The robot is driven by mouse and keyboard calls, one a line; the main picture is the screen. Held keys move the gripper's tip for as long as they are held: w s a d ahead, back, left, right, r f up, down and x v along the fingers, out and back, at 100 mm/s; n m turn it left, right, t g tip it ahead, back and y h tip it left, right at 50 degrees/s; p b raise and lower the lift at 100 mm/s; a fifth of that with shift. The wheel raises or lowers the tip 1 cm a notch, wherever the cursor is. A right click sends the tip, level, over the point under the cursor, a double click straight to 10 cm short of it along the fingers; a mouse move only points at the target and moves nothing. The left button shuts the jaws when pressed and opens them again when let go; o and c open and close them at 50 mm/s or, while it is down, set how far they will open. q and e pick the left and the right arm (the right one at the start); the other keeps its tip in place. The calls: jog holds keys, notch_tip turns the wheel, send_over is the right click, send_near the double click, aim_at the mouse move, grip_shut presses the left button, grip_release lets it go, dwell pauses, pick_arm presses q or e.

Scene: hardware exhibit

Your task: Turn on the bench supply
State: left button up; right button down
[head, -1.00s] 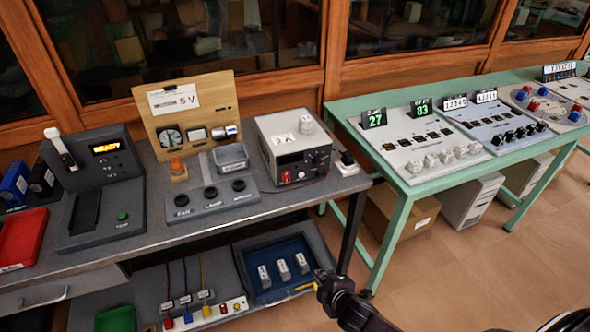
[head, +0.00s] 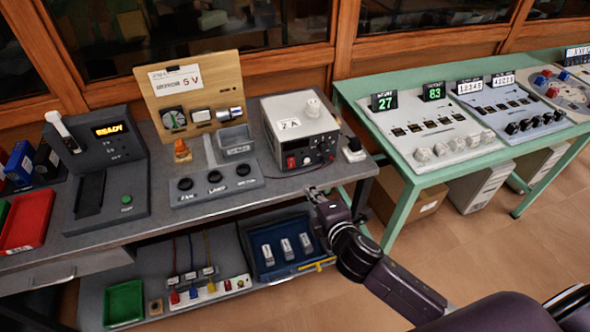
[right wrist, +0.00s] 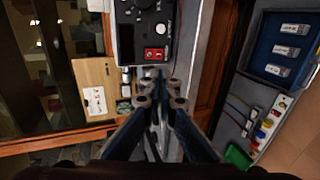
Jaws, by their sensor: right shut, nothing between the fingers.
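The bench supply (head: 298,118) is a pale box with a dark front panel, standing at the right end of the grey bench with a "2A" label on it. A red rocker switch (head: 291,162) sits at the lower left of its front; it also shows in the right wrist view (right wrist: 156,54). I cannot tell the switch position. My right gripper (head: 317,191) is shut and empty, in front of the supply near the bench's front edge. In the right wrist view its fingertips (right wrist: 160,88) point toward the panel, apart from the switch. My left gripper is not in view.
A wooden board marked "5 V" (head: 190,95) and a panel with several black knobs (head: 216,186) stand left of the supply. A blue tray (head: 284,262) and power strip (head: 217,290) lie on the lower shelf.

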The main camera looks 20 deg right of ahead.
aim_at(292, 166)
jog(key=p+x, duration=0.1)
jog(key=x, duration=1.2)
jog(key=shift+w+a+f, duration=0.1)
jog(key=shift+w+f, duration=0.05)
jog(key=shift+w, duration=0.15)
jog(key=shift+f+b, duration=0.3)
jog(key=shift+b, duration=0.2)
jog(key=b, duration=0.2)
jog(key=shift+w+f+t+b, duration=0.2)
jog(key=shift+f+t+b, duration=0.1)
jog(key=shift+r+p, duration=0.4)
